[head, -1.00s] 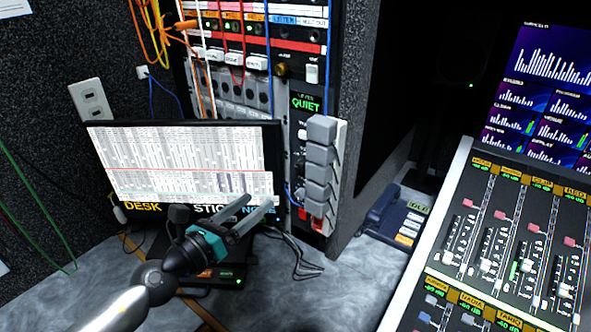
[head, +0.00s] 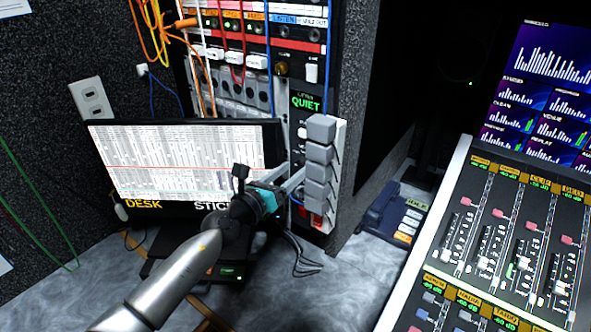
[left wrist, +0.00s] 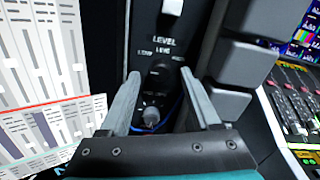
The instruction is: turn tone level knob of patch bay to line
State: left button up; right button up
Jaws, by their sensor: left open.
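The patch bay (head: 262,84) stands in the rack behind the monitor. In the left wrist view, its dark panel carries the words LEVEL and LINE above a dark round knob (left wrist: 157,72). A greyer knob (left wrist: 151,113) with a pale pointer sits lower, between my fingers in the picture. I cannot tell which way the dark knob points. My left gripper (left wrist: 160,74) is open and empty, its fingers on either side of the dark knob in the picture; I cannot tell whether they touch the panel. In the head view, my left gripper (head: 285,178) hides the panel's lower part. My right gripper is out of view.
A monitor (head: 180,165) stands close to the left of my gripper. A column of grey blocks (head: 319,165) juts out close to its right. Coloured cables (head: 203,75) hang over the rack. A mixing console (head: 490,240) fills the right side.

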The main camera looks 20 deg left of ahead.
pick_arm(q)
jog(key=shift+x, duration=0.8)
grip_shut()
